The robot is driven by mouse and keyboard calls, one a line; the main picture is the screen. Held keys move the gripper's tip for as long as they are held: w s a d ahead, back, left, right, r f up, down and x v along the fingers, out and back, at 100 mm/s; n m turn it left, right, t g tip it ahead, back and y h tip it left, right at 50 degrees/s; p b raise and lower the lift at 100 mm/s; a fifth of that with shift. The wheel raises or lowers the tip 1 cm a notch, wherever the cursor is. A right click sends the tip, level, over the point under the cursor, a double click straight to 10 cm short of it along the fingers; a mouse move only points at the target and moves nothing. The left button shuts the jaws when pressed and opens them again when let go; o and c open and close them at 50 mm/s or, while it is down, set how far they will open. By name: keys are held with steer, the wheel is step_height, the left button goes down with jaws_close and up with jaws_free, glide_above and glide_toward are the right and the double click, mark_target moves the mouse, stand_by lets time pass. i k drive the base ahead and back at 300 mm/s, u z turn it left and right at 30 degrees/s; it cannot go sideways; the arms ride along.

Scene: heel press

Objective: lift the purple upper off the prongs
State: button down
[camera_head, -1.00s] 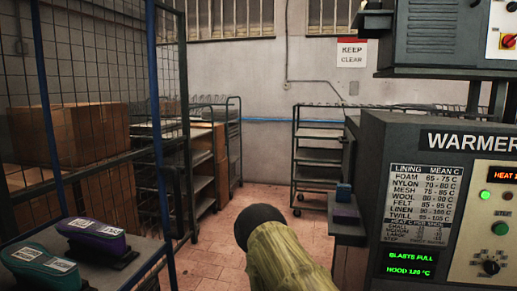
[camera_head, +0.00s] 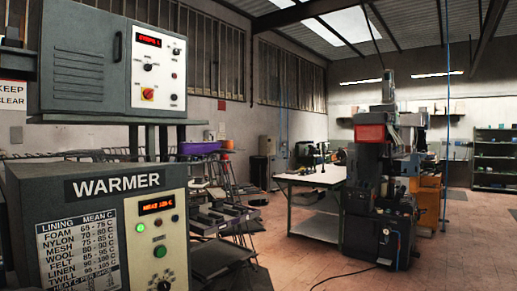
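The purple and teal uppers on prongs are not clearly in view now. A purple shape (camera_head: 198,148) shows behind the warmer, above the racks at centre left; it is too small to tell what it is or whether prongs hold it. The warmer (camera_head: 70,210) fills the lower left, with its sign, lining chart and lit orange display. My gripper is out of view, so its state and its place relative to any upper are hidden.
A grey control box (camera_head: 90,70) stands above the warmer. Racks with dark slabs (camera_head: 222,214) stand right of it. A white-topped table (camera_head: 312,177) and a tall press machine (camera_head: 382,190) stand beyond. A cable crosses the floor (camera_head: 315,262), which is otherwise open at lower right.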

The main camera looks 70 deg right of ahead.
mark_target(191, 148)
steer(key=z, duration=1.25)
steer(key=k, duration=1)
steer(key=z, duration=0.55)
steer(key=i, duration=1.6)
steer(key=u, duration=0.65)
